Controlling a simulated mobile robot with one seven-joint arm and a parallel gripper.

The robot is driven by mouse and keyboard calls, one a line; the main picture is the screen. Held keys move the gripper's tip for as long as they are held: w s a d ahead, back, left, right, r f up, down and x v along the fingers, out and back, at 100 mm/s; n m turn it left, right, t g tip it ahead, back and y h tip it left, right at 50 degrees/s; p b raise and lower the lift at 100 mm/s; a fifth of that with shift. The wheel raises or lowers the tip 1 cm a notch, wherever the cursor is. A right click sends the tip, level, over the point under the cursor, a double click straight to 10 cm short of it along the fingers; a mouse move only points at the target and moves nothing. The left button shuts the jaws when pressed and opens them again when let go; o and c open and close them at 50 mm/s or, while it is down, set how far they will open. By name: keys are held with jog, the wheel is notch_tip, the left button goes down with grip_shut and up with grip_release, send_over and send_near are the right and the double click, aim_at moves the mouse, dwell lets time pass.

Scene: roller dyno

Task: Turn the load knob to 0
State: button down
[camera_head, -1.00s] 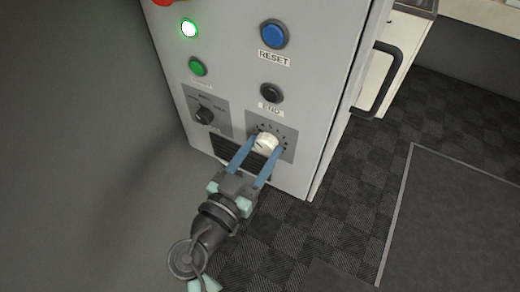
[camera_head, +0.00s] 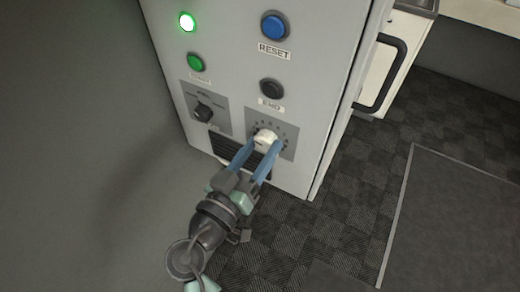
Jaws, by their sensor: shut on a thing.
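The white load knob (camera_head: 265,137) sits on a grey dial plate (camera_head: 287,146) with marks around it, low on the right of the cabinet front. My gripper (camera_head: 262,147) reaches up to it from below, with a blue finger on each side of the knob. The fingers are shut on the knob. The knob's pointer and the dial's numbers are too small to read, and the fingers hide the lower part of the dial.
A black selector knob (camera_head: 203,112) is on a plate to the left. A black handle (camera_head: 389,75) stands out at right.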

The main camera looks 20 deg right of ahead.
jog(key=n, duration=0.6)
jog(key=n+p, duration=0.2)
jog(key=n, duration=0.3)
jog(key=shift+n, duration=0.3)
dwell(0.3)
jog(key=shift+c, duration=1.3)
grip_release()
jog(key=b+v, duration=0.2)
jog(key=v, duration=1.1)
jog(key=shift+b, duration=0.4)
